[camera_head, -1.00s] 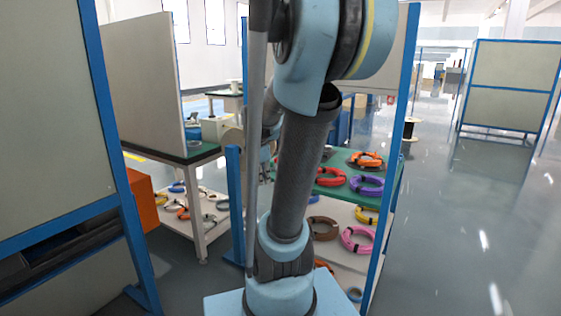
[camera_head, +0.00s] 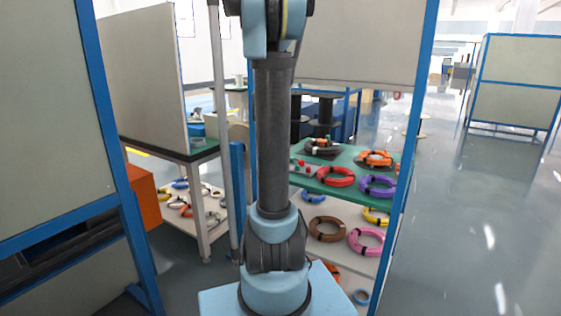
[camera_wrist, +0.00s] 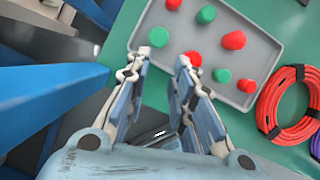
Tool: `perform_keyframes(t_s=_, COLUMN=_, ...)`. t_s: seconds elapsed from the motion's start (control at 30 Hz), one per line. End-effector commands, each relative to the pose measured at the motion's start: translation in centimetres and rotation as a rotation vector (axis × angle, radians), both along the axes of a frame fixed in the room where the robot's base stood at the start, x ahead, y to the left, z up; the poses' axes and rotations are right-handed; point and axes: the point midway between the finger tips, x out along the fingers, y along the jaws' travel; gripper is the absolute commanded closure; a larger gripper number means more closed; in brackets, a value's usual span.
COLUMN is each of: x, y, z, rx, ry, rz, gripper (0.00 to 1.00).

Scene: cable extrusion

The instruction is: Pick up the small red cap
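Several small red and green caps stand or lie in a shallow grey tray (camera_wrist: 262,62) in the wrist view. One red cap (camera_wrist: 193,58) is close to my gripper's right fingertip; other red caps are at the tray's top edge (camera_wrist: 173,4), right side (camera_wrist: 234,40) and lower right (camera_wrist: 247,86). A green cap (camera_wrist: 158,37) is just beyond the left fingertip. My gripper (camera_wrist: 162,60) is open over the tray's near left edge, with nothing between its fingers. In the head view, tiny red caps (camera_head: 303,166) show on the green table, and my arm hides the gripper.
The green table (camera_head: 340,190) holds red, purple and orange cable coils. A red coil (camera_wrist: 290,105) lies right of the tray. A blue post (camera_wrist: 50,90) stands close at the left. More coils lie on the white shelf below.

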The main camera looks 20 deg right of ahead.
Motion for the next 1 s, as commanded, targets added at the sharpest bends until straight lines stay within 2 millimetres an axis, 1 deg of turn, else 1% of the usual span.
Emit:
perform_keyframes(t_s=0.1, x=1.4, y=-1.3, z=0.0, rx=0.001, ry=-0.001, rz=-0.005, gripper=0.77)
perform_keyframes(t_s=0.4, x=4.6, y=-3.8, z=0.0, rx=0.000, ry=0.000, rz=-0.005, gripper=0.77)
perform_keyframes(t_s=0.5, x=5.2, y=-4.3, z=0.0, rx=0.000, ry=0.000, rz=-0.005, gripper=0.77)
perform_keyframes(t_s=0.67, x=5.7, y=-4.6, z=0.0, rx=0.000, ry=0.000, rz=-0.004, gripper=0.77)
perform_keyframes(t_s=0.77, x=6.4, y=-5.1, z=0.0, rx=0.000, ry=0.000, rz=-0.004, gripper=0.77)
perform_keyframes(t_s=1.0, x=7.3, y=-5.8, z=-3.1, rx=0.000, ry=0.000, rz=-0.004, gripper=0.77)
